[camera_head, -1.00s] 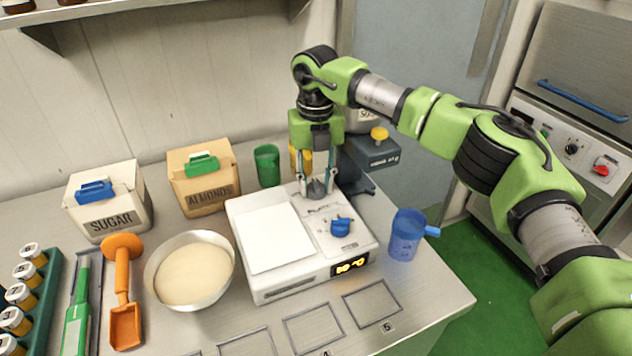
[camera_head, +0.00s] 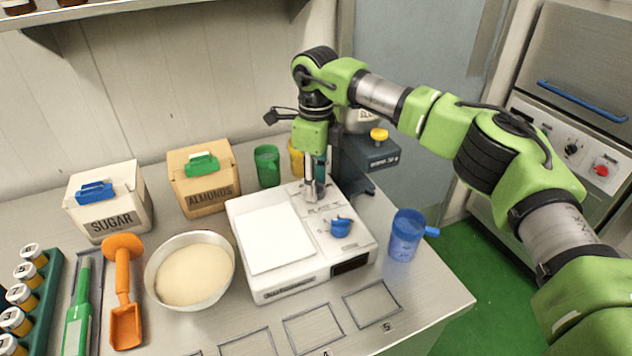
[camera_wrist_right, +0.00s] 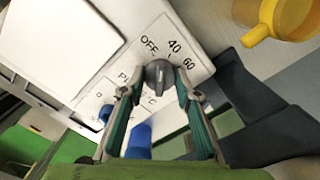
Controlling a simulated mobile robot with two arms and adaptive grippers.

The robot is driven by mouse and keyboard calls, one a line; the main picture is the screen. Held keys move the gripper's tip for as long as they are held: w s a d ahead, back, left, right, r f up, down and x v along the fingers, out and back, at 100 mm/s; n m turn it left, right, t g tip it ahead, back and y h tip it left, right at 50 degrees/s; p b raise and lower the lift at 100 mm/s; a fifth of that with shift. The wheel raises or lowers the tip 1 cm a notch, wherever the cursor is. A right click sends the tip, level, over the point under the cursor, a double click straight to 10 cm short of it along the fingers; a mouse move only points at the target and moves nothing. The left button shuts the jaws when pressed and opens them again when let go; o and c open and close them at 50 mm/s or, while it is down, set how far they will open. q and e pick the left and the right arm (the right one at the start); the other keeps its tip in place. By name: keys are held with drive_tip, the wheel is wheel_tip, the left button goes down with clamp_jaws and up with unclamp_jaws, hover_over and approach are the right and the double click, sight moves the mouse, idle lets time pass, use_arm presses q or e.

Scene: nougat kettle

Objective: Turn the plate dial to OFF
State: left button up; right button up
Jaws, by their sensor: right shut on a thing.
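The white hot plate (camera_head: 300,240) stands on the bench with a white square top. Its grey plate dial (camera_wrist_right: 158,76) shows in the right wrist view, beside the printed marks OFF, 40 and 60. The dial's ridge points roughly toward OFF. My right gripper (camera_head: 315,195) comes down from above at the back right of the plate and is shut on the dial, one finger on each side; the fingers also show in the wrist view (camera_wrist_right: 154,90). In the head view the fingers mostly hide the dial. The plate's front display (camera_head: 350,264) is dark. My left gripper is not in view.
A blue knob (camera_head: 341,227) sits on the same panel, in front of the dial. A blue cup (camera_head: 405,236) stands right of the plate, a bowl (camera_head: 166,300) left. A green cup (camera_head: 267,166) and a yellow cup (camera_head: 296,156) stand behind, close to my gripper.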

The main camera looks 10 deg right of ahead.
drive_tip(key=shift+n, duration=2.3)
drive_tip(key=o, duration=1.1)
drive_tip(key=shift+r, duration=0.1)
wheel_tip(320, 180, up, 12)
drive_tip(key=shift+f, duration=0.1)
drive_tip(key=shift+f, duration=0.1)
